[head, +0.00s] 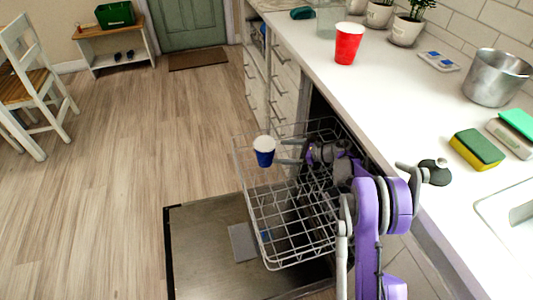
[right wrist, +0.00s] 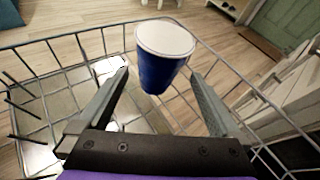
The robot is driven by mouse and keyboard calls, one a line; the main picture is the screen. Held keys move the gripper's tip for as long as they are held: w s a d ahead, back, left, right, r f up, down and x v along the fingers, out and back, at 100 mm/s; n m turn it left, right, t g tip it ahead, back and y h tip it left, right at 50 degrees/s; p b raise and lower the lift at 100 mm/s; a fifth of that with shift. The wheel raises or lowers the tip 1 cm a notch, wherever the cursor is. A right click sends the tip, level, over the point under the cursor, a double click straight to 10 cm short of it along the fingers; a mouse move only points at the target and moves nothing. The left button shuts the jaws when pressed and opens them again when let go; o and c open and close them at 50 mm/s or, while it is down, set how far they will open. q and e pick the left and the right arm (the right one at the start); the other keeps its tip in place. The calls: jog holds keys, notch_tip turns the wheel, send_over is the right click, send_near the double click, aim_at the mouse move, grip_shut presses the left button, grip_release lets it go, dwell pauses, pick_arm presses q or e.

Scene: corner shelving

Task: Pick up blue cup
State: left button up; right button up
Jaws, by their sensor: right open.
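The blue cup (head: 264,152) has a white inside and stands upright at the far left part of the dishwasher rack. In the right wrist view the blue cup (right wrist: 162,62) is just ahead of the fingertips, roughly between their lines. My right gripper (head: 284,152) reaches over the rack from the right, its fingers pointing left at the cup. In the right wrist view my right gripper (right wrist: 160,85) is open, with nothing between its fingers. Whether a finger touches the cup cannot be told. My left gripper is not in view.
The wire dishwasher rack (head: 272,222) is pulled out above the open door (head: 195,255). The white counter (head: 400,110) holds a red cup (head: 348,43), a metal pot (head: 495,78) and sponges (head: 477,149).

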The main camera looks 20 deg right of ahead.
aim_at(260, 151)
jog(key=shift+w+f, duration=0.2)
jog(key=shift+f, duration=0.15)
jog(key=b+x, duration=0.2)
jog(key=x, duration=0.8)
jog(key=shift+w+a+b, duration=0.1)
jog(key=shift+a+b, duration=0.2)
jog(key=shift+c, duration=0.3)
jog(key=c, duration=1)
jog(key=shift+r, duration=0.2)
jog(key=shift+c, duration=0.3)
